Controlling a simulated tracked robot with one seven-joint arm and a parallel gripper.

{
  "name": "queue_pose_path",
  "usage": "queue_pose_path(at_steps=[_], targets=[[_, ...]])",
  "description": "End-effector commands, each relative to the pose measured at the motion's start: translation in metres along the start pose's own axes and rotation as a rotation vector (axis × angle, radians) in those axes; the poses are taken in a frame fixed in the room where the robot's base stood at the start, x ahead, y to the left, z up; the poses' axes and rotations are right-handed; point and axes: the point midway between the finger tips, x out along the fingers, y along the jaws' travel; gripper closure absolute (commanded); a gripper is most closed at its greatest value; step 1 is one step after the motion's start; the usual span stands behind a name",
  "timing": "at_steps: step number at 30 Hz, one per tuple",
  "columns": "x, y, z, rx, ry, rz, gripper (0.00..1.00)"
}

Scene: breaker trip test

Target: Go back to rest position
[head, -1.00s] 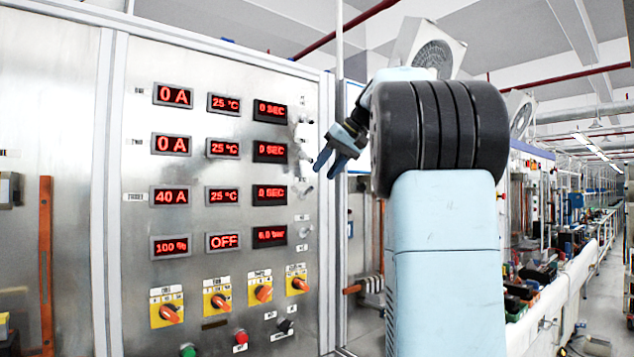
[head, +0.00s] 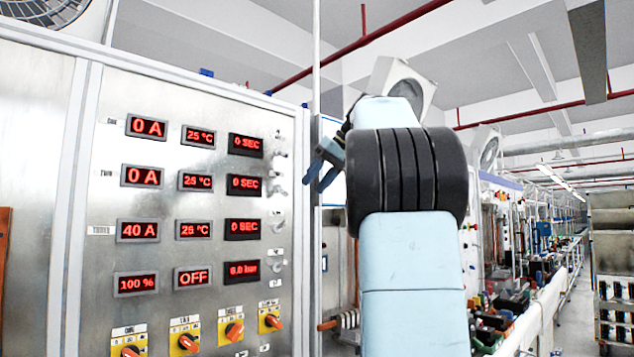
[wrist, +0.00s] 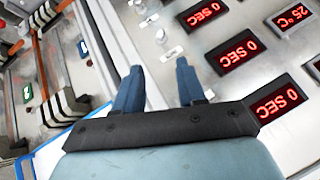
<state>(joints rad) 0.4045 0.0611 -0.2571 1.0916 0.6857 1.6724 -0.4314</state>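My gripper (head: 318,170) is raised in front of the right edge of a metal control panel (head: 75,230), partly hidden by my own arm in the head view. In the wrist view my gripper (wrist: 157,85) shows two blue fingers spread apart with nothing between them. The panel's red displays read 0 A (head: 147,127), 40 A (head: 138,230), 100 % (head: 136,284) and OFF (head: 192,277). Orange rotary knobs (head: 235,330) on yellow plates line its lower part. The wrist view shows the SEC displays (wrist: 236,52) and small clear fittings to the right of and beyond the fingers.
A long workbench (head: 535,315) with many small parts runs back on the right. A grey shelf rack (head: 612,260) stands at the far right, with aisle floor beside it. Orange bars and black clamps (wrist: 60,75) show left in the wrist view.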

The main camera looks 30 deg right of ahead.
Motion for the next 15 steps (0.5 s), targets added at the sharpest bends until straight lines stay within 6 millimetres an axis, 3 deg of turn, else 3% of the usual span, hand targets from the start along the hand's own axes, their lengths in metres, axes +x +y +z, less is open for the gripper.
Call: queue_pose_path(at_steps=[15], targets=[[0.0039,-0.0057,0.0077,0.009,-0.002,0.003,0.6]])
